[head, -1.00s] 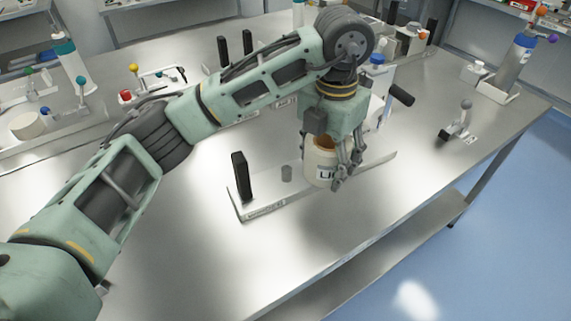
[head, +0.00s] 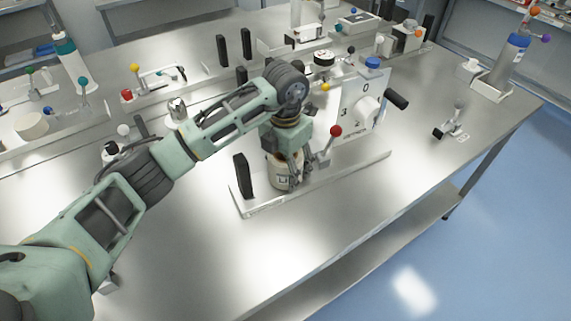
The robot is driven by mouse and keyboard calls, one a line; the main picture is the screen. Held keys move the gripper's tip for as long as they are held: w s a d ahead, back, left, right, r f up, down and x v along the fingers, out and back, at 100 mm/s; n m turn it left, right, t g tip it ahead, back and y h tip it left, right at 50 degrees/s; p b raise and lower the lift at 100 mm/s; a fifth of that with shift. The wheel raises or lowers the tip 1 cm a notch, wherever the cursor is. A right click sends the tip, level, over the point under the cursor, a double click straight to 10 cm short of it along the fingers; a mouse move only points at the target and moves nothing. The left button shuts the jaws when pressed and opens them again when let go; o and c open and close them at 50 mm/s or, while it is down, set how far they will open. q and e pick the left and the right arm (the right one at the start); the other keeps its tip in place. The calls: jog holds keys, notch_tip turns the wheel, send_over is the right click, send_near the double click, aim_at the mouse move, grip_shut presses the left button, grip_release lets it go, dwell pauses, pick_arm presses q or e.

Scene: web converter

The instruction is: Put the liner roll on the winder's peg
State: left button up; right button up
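The liner roll (head: 277,178) is a cream cylinder with a dark-lettered label, partly covered by my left gripper (head: 291,176). The gripper comes down from above, and its fingers are closed about the roll. The roll is upright, low over the left part of the winder's base plate (head: 330,174), just right of the black post (head: 243,176). The short grey peg is hidden behind or under the roll; I cannot tell whether the roll is around it or just above it. My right gripper is not in view.
The winder's white housing (head: 358,105) with a black crank handle (head: 396,98) stands right of the roll. A red-knobbed lever (head: 335,131) rises close beside my gripper. Other fixtures crowd the back and left. The front of the table is clear.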

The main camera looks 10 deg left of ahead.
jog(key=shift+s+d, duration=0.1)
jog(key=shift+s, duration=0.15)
pick_arm(q)
jog(key=shift+f, duration=0.1)
jog(key=o, duration=1.4)
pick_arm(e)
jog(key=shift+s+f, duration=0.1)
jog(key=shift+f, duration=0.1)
pick_arm(q)
jog(key=shift+r, duration=0.6)
jog(key=shift+r+b, duration=1.4)
jog(key=shift+r, duration=4.15)
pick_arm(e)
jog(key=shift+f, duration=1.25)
